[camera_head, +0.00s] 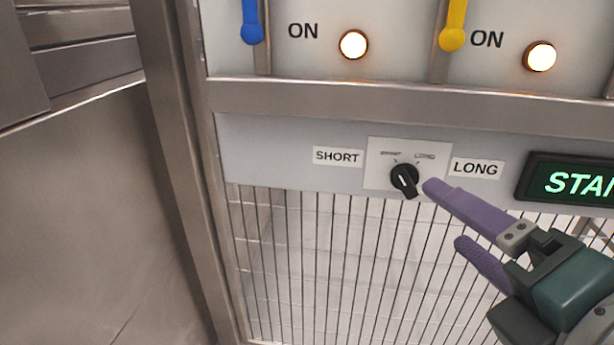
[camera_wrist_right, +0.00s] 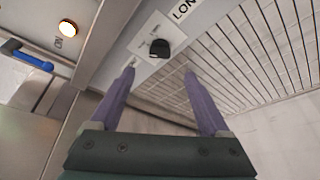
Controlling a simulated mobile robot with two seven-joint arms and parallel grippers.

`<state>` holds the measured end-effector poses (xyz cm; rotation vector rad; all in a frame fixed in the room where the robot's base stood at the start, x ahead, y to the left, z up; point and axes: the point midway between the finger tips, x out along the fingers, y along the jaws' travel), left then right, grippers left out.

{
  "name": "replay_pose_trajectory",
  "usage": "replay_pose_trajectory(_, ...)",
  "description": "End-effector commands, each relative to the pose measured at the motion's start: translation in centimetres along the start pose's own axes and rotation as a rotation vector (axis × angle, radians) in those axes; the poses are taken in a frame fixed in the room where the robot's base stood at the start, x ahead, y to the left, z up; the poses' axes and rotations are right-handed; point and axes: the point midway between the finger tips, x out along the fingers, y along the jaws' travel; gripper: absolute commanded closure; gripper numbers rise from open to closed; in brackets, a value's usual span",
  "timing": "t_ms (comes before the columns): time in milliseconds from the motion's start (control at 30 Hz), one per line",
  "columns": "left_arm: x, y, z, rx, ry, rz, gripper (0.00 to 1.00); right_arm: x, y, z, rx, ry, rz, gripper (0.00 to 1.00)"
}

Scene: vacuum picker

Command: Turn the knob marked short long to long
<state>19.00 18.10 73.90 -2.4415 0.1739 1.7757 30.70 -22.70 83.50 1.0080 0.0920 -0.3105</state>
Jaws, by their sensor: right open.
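The black knob (camera_head: 404,180) sits on a small white plate (camera_head: 378,179) on the grey panel, between a SHORT label (camera_head: 338,157) on the left and a LONG label (camera_head: 477,168) on the right. In the right wrist view the knob (camera_wrist_right: 160,48) lies ahead, between and beyond the two fingertips, with no visible contact. My left gripper does not show.
Above are a blue lever (camera_head: 252,32) and a yellow lever (camera_head: 453,38), each by an ON label and a lit lamp (camera_head: 353,44). A green-lettered display (camera_head: 570,182) is at the right. A wire grille (camera_head: 330,260) fills the space below the panel; a metal post stands left.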

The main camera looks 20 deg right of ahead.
Motion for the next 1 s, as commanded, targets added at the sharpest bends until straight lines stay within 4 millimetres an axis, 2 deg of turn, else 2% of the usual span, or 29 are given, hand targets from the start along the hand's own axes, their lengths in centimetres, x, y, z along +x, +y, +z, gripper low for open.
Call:
replay_pose_trajectory(300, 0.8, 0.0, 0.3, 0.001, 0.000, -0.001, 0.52, 5.6, 0.0, 0.1, 0.002, -0.005, 0.001, 0.20)
replay_pose_trajectory(500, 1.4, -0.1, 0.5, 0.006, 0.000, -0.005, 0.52, 8.4, 0.0, 0.1, 0.003, -0.003, -0.001, 0.20)
replay_pose_trajectory(667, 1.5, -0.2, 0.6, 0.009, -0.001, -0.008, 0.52, 9.3, 0.1, 0.1, 0.003, -0.001, -0.002, 0.20)
replay_pose_trajectory(900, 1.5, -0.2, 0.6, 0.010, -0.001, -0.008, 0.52, 9.3, 0.1, 0.1, 0.004, 0.000, -0.003, 0.20)
replay_pose_trajectory(1000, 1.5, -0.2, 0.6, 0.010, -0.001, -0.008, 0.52, 9.3, 0.1, 0.1, 0.004, 0.000, -0.003, 0.30)
